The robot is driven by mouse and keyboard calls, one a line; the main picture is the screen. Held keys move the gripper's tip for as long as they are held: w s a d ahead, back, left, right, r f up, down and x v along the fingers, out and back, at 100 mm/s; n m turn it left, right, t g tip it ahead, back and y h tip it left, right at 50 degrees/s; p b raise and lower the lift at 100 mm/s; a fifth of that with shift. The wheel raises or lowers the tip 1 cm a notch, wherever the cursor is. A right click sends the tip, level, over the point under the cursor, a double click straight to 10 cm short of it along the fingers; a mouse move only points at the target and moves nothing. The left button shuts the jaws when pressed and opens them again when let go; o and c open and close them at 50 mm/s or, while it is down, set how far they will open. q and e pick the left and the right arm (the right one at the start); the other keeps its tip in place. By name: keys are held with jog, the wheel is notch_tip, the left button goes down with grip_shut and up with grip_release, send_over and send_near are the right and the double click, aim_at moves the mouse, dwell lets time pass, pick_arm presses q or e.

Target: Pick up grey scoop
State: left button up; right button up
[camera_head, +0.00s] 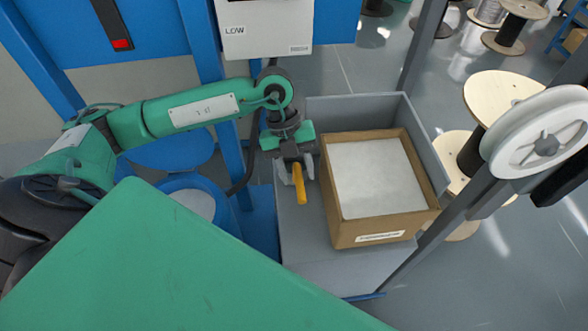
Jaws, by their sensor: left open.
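A yellow bar (300,184), which looks like the handle of the grey scoop, shows on the grey tray beside the cardboard box. The scoop's grey bowl cannot be told apart from the gripper and tray. My left gripper (297,174) points down over the bar. Its fingers are apart, one on each side of the bar's upper end. I cannot tell whether they touch it. My right gripper is not in view.
The cardboard box (341,220) filled with white material stands close to the right of my left gripper. A raised grey tray wall (352,105) lies behind. A white device (265,30) hangs above. White reels (540,135) are at the right.

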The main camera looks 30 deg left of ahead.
pick_arm(q)
jog(key=shift+x, duration=1.1)
grip_shut()
jog(key=shift+r, duration=0.1)
